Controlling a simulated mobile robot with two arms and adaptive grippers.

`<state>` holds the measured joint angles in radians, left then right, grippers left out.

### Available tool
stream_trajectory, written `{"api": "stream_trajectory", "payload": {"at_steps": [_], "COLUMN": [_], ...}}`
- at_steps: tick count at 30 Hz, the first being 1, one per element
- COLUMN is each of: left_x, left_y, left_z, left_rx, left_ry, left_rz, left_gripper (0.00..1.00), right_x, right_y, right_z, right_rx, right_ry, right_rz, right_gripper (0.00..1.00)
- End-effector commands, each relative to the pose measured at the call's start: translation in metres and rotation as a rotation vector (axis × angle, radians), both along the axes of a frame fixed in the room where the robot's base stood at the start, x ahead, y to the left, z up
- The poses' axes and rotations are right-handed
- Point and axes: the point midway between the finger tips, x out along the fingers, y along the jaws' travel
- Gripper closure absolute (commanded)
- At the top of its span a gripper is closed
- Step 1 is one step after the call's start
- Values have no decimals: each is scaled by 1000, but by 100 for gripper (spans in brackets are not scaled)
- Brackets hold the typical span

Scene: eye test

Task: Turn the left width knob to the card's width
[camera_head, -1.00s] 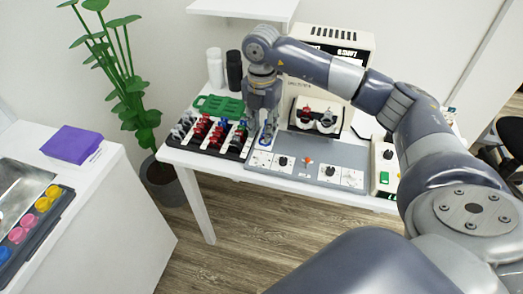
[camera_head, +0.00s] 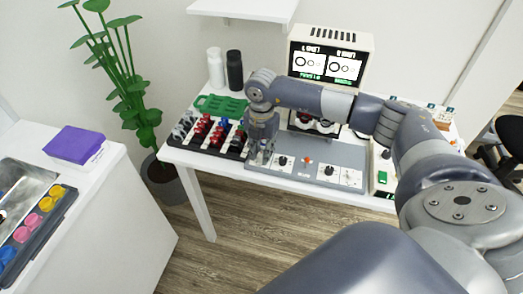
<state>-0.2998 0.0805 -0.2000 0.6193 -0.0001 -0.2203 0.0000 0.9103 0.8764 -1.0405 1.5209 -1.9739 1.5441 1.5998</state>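A grey panel (camera_head: 308,178) lies at the front of the white table, with white dial plates and black knobs. One black knob (camera_head: 282,160) is left of centre and another (camera_head: 328,170) is further right. My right gripper (camera_head: 259,158) points down at the panel's left end, over its leftmost dial plate. Its fingers hide whatever knob is there, and I cannot tell whether they touch it or are open. A screen (camera_head: 328,66) behind shows two white fields with rings and green text too small to read. I cannot make out the card. My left gripper is not in view.
A black rack (camera_head: 198,147) with red, blue and grey pieces stands left of my gripper. A green tray (camera_head: 221,105), a white bottle (camera_head: 215,67) and a black bottle (camera_head: 234,70) stand behind it. My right arm crosses above the table's right side.

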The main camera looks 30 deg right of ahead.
Motion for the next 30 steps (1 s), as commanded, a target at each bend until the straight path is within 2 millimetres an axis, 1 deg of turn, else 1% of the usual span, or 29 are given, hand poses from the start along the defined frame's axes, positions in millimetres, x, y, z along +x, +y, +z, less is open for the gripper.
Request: {"api": "stream_trajectory", "payload": {"at_steps": [1,2,9,14,20,30], "left_x": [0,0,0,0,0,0], "left_y": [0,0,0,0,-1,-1], "left_z": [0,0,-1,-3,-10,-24], "left_rx": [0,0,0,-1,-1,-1], "left_ry": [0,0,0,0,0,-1], "left_rz": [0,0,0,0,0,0], "left_gripper": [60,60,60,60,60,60], "right_x": [0,0,0,0,0,1], "right_y": [0,0,0,0,0,0], "right_z": [0,0,0,0,-1,-1], "right_rx": [0,0,0,0,2,0], "right_ry": [0,0,0,-1,-1,-1], "right_rz": [0,0,6,46,160,421], "right_gripper": [95,100,100,100,100,100]}}
